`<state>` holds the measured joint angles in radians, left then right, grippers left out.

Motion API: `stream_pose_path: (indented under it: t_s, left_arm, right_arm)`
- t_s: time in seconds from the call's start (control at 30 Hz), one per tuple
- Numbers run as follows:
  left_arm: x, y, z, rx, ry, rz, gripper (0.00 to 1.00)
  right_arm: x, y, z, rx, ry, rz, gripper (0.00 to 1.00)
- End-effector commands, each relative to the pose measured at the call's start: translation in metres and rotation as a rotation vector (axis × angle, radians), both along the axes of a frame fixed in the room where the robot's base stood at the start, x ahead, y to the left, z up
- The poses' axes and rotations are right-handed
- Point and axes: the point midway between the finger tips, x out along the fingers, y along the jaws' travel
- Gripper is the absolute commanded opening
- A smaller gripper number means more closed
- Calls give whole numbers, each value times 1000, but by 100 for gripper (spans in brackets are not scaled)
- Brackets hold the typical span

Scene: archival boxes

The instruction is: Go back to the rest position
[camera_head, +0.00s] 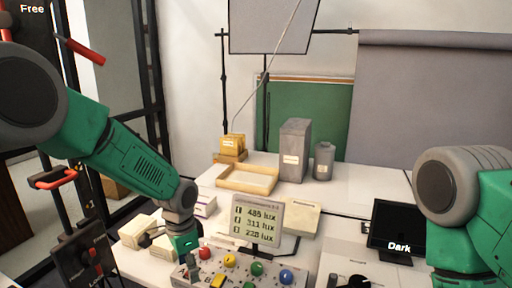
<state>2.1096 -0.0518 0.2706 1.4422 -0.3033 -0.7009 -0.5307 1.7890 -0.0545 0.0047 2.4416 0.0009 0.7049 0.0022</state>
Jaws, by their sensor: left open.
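My left arm comes in from the left and reaches down to the white table (335,200). My left gripper (190,262) is open, over the left end of a control box (210,268) with red, yellow, green and blue buttons. It is close to the red button (204,253); I cannot tell whether it touches the box. No held object shows in it. My right arm shows at the right edge, and its gripper is outside the view.
A lux display (257,222) stands behind the buttons. Small pale boxes (138,230) lie left of it. A shallow tray (247,179), a tall grey box (295,150) and a grey canister (323,161) stand farther back. A screen reading "Dark" (397,225) is near my right arm.

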Motion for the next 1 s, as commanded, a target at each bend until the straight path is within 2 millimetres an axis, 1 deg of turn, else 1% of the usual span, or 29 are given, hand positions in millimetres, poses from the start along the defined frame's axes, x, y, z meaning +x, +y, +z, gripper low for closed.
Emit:
stream_pose_path:
  t_s: [0.03,0.17,0.27,0.37,0.47,0.57,0.6,0.67,0.7,0.73,0.8,0.9,1.0]
  left_arm:
    - [-5,1,-12,-6,6,14,52]
    - [-19,2,-36,-22,11,51,52]
    - [-36,4,-57,-37,14,89,52]
    - [-58,7,-82,-53,18,140,52]
    - [-85,12,-111,-69,25,205,52]
    - [-121,21,-144,-83,35,294,52]
    - [-140,26,-158,-87,37,339,52]
    - [-175,36,-180,-90,42,424,52]
    - [-202,45,-193,-89,42,488,52]
    - [-221,52,-201,-86,38,537,52]
    - [-264,68,-213,-73,26,645,52]
    - [-311,90,-217,-47,1,771,52]
    - [-340,104,-214,-27,-26,849,52]
  right_arm:
    - [1,0,-2,0,-2,0,40]
    - [1,0,-5,0,-2,0,40]
    - [1,0,-7,0,-2,0,40]
    - [1,0,-10,0,-2,0,40]
    - [1,0,-14,0,-1,0,40]
    - [1,0,-19,0,-1,0,40]
    - [1,0,-22,0,-1,0,40]
    - [1,0,-26,0,-1,0,40]
    - [1,0,-30,0,-1,0,40]
    - [1,0,-32,0,-1,0,40]
    - [1,0,-37,0,-1,0,40]
    - [1,0,-42,0,-1,0,40]
    - [1,0,-45,0,-1,0,40]
